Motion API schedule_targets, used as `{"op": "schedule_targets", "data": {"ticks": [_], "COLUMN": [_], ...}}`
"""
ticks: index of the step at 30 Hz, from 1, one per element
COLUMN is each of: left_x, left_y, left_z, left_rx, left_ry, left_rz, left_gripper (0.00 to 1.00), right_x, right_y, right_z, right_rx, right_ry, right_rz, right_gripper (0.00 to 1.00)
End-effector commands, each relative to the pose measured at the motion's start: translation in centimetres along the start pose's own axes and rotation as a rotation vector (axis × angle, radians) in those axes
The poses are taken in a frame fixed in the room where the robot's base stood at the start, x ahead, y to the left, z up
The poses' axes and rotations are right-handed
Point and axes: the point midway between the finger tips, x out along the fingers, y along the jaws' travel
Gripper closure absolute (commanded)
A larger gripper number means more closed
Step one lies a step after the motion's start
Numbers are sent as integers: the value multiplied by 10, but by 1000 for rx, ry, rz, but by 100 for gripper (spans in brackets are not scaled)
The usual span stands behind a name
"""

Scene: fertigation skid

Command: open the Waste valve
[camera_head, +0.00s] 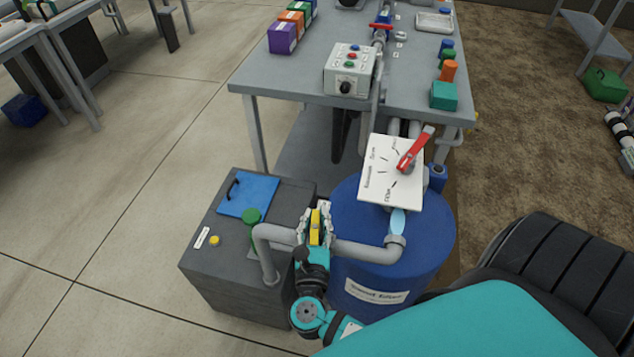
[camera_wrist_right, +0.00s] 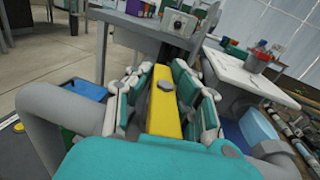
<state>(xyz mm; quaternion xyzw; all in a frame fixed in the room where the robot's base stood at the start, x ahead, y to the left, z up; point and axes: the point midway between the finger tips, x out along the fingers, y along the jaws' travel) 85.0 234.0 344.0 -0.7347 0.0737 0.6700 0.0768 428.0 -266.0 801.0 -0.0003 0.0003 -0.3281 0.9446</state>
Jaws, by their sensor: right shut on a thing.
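A yellow valve lever (camera_head: 315,227) sits on the grey pipe (camera_head: 360,250) that runs between a dark grey box and a blue tank. It points across the pipe. My right gripper (camera_head: 316,224) is shut on this lever, with fingers on both sides of it. In the right wrist view the yellow lever (camera_wrist_right: 164,100) stands between the finger pads (camera_wrist_right: 163,95), with a grey bolt on it. I cannot read a Waste label on this valve. My left gripper is not in view.
The blue tank (camera_head: 375,293) carries a white dial board (camera_head: 380,185) with a red lever (camera_head: 414,150). The grey box (camera_head: 215,270) has a blue lid (camera_head: 248,195) and a green cap. Behind stands a grey table (camera_head: 290,82) with a control box (camera_head: 350,70).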

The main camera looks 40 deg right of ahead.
Motion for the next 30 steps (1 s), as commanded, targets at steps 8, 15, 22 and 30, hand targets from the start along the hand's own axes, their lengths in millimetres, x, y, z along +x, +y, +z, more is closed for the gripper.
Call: {"op": "schedule_targets", "data": {"ticks": [8,15,22,30], "left_x": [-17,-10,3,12], "left_y": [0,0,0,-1], "left_z": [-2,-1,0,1], "left_rx": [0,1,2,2], "left_ry": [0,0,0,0], "left_rz": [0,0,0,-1], "left_gripper": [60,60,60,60], "right_x": [0,-2,-4,-6], "right_y": [5,10,14,16], "right_z": [2,-1,-1,0], "right_rx": [-6,-4,-3,0], "right_ry": [-4,-4,-5,-3], "right_rz": [259,468,619,715], "right_gripper": [100,100,100,100]}}
